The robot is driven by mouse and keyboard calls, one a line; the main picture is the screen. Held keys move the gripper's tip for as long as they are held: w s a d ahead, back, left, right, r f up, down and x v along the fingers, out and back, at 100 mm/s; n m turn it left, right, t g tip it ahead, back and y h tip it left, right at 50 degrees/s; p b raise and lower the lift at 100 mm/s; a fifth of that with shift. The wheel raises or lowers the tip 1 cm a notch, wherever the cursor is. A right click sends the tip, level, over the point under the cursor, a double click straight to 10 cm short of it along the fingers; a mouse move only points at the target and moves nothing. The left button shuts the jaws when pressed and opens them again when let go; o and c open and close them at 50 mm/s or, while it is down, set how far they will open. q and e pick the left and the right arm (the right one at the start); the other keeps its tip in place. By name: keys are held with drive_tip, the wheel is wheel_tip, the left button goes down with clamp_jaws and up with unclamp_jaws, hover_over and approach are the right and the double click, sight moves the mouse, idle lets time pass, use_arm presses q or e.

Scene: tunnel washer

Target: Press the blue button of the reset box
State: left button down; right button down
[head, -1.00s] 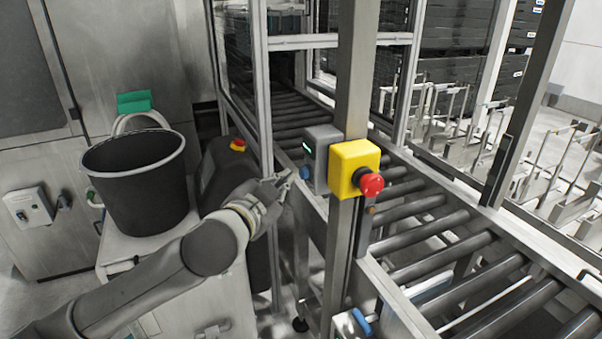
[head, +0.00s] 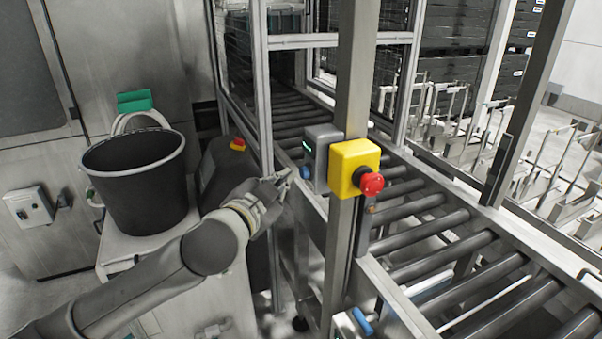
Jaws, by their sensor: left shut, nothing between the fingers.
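The reset box is a grey box (head: 320,150) with a small green display, mounted at the post of the conveyor frame in the head view. Its blue button (head: 306,172) sticks out at the box's lower left side. My left gripper (head: 284,179) is shut and empty. Its fingertips point at the blue button from the left and appear just beside it; I cannot tell whether they touch. My right gripper is not in view.
A yellow box (head: 352,163) with a red emergency stop (head: 371,184) sits on the post, right of the grey box. A black bucket (head: 140,185) stands left on a white cabinet. A roller conveyor (head: 440,235) runs behind the post. A blue handle (head: 362,321) shows at the lower edge.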

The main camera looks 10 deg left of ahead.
use_arm(q)
drive_tip(key=shift+d, duration=0.1)
drive_tip(key=shift+w+d, duration=0.25)
drive_tip(key=shift+d, duration=0.05)
drive_tip(key=shift+w+d+p, duration=0.25)
drive_tip(key=shift+d+p, duration=0.15)
idle(1.0)
drive_tip(key=shift+s+a, duration=0.1)
drive_tip(key=shift+a, duration=0.05)
drive_tip(key=shift+s+a, duration=0.45)
drive_tip(key=shift+a, duration=0.15)
drive_tip(key=shift+a, duration=0.1)
drive_tip(key=shift+s+a, duration=0.7)
drive_tip(key=shift+a, duration=0.3)
drive_tip(key=shift+s+a, duration=0.7)
drive_tip(key=shift+a, duration=0.3)
